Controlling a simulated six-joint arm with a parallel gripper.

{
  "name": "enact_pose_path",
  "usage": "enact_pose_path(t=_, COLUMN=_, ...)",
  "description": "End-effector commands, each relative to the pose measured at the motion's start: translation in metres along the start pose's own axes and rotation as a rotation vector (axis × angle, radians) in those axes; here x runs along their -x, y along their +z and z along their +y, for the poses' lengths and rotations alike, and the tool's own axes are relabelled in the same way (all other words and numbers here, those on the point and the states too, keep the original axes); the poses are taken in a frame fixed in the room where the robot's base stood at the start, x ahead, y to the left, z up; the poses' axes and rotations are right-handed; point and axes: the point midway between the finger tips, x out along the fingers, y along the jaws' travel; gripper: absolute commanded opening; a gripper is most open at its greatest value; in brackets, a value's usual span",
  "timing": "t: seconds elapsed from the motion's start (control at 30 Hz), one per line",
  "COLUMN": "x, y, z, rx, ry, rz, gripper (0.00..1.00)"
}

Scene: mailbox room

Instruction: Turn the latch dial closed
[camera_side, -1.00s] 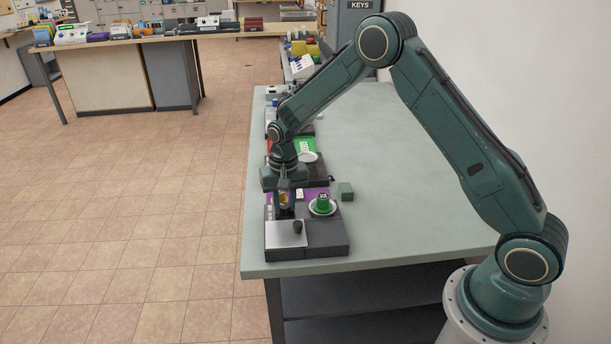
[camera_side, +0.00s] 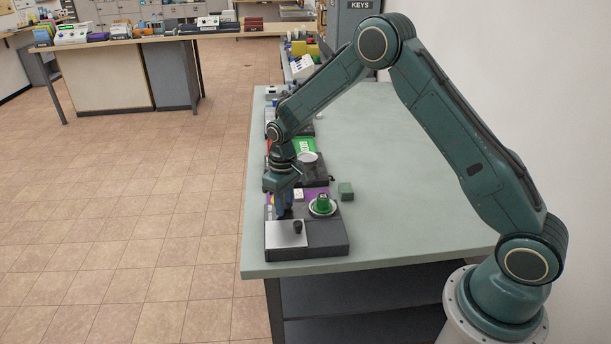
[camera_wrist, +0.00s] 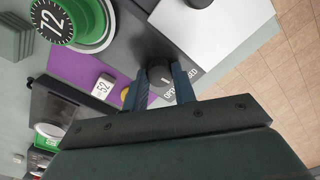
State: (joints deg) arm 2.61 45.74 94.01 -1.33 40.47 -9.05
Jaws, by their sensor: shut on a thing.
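The latch dial (camera_wrist: 159,75) is a dark round knob with a light mark, next to lettering that is partly covered. It sits on a dark panel beside a silver plate (camera_wrist: 215,35). My gripper (camera_wrist: 160,88) is shut on the dial, with a blue finger on each side of it. In the side view my gripper (camera_side: 284,208) points down at the panel box (camera_side: 325,238), just behind the silver plate (camera_side: 285,234). The dial is hidden there by the fingers.
A green dial marked 72 (camera_wrist: 52,20) stands on a round white base. A white tag marked 52 (camera_wrist: 103,86) lies on a purple area (camera_wrist: 75,67). A green block (camera_side: 345,191) is right of the box. The table to the right is clear.

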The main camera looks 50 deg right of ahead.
Motion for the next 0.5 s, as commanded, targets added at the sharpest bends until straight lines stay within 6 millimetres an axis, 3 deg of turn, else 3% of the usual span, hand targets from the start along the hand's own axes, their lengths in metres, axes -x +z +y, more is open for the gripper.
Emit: enact_pose_path(t=0.5, x=0.0014, y=-0.0016, z=-0.0004, rx=0.411, ry=0.002, rz=-0.003, gripper=0.04)
